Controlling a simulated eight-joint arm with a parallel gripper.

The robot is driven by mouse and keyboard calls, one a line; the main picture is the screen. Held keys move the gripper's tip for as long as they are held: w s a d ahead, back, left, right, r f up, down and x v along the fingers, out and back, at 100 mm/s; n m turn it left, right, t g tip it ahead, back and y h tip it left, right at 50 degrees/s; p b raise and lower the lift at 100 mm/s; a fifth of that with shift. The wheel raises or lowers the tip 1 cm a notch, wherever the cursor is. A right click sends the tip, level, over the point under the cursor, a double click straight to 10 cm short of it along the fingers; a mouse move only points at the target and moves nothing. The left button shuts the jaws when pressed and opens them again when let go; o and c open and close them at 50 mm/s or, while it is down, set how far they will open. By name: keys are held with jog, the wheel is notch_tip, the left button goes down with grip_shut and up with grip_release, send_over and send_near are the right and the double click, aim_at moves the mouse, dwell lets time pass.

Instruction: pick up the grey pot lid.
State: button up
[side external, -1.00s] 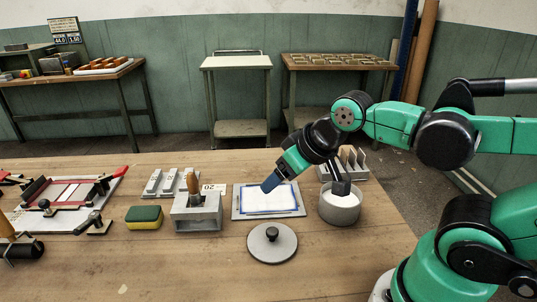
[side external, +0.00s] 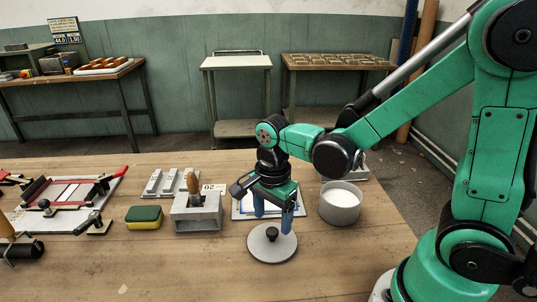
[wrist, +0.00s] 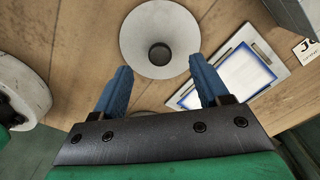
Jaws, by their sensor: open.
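The grey pot lid (side external: 266,246) is a flat round disc with a dark knob (side external: 272,233) at its centre. It lies on the wooden table in front of the white pad. My gripper (side external: 272,212) is above and just behind the lid, its two blue fingers pointing down, apart and empty. In the wrist view, the lid (wrist: 138,38) and its knob (wrist: 159,53) lie ahead of the open fingers (wrist: 160,88), with the knob roughly centred between them. The fingers do not surround the knob in that view.
A round grey pot (side external: 340,206) with white contents stands to the right. A blue-edged white pad on a board (wrist: 240,72) lies behind the lid. A grey block holder (side external: 196,216) and a green-yellow sponge (side external: 144,218) stand left. The table's front is clear.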

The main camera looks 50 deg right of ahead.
aim_at(273, 230)
jog(key=shift+f, duration=1.6)
jog(key=shift+c, duration=0.3)
grip_shut()
